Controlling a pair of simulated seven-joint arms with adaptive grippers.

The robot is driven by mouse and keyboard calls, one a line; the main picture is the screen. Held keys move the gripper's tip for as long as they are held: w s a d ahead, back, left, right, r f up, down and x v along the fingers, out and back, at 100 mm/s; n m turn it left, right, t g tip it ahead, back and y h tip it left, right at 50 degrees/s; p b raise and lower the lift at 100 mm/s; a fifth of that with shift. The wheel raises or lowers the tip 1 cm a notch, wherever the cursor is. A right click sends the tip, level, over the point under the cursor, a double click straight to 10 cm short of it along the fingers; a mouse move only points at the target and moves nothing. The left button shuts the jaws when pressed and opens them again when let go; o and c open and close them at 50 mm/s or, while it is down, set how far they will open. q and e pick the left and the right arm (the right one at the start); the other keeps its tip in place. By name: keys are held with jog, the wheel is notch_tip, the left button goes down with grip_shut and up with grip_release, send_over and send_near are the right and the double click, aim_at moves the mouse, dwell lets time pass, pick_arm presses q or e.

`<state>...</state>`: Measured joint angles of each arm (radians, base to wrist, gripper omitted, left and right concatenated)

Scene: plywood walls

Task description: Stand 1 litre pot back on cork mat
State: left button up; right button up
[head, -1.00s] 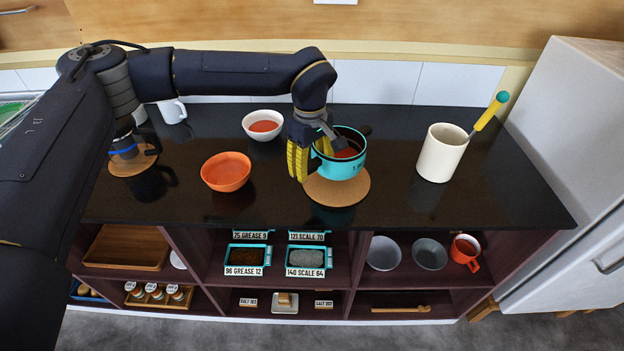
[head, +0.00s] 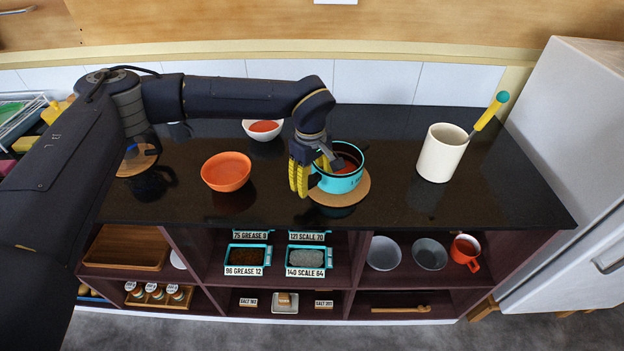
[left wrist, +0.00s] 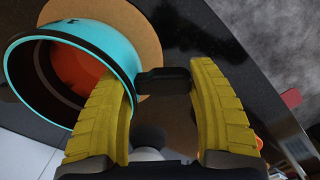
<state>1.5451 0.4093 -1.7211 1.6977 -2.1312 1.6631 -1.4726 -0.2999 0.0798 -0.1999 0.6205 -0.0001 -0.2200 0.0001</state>
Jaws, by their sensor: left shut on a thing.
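The turquoise pot (head: 341,184) with dark inside and red contents is at the cork mat (head: 362,190) in the middle of the black counter. It looks nearly level and sits over the mat; I cannot tell whether its base fully touches it. In the left wrist view the pot (left wrist: 125,45) shows its open mouth, with the cork mat (left wrist: 140,22) behind it. My left gripper (head: 309,172) is at the pot's left side, shut on the pot. In the left wrist view its yellow fingers (left wrist: 163,82) lie either side of the black handle (left wrist: 165,80). My right gripper is out of view.
An orange bowl (head: 226,171) stands to the left, with a white bowl (head: 263,136) behind it. A cream crock (head: 441,154) holding a yellow-handled utensil (head: 489,113) stands to the right. Another cork mat (head: 137,160) lies far left. The counter between pot and crock is clear.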

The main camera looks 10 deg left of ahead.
pick_arm(q)
jog(key=o, duration=1.5)
jog(key=shift+f, duration=0.1)
jog(key=shift+o, duration=0.2)
notch_tip(320, 180, up, 12)
jog(key=shift+s, duration=0.15)
jog(key=shift+a, duration=0.1)
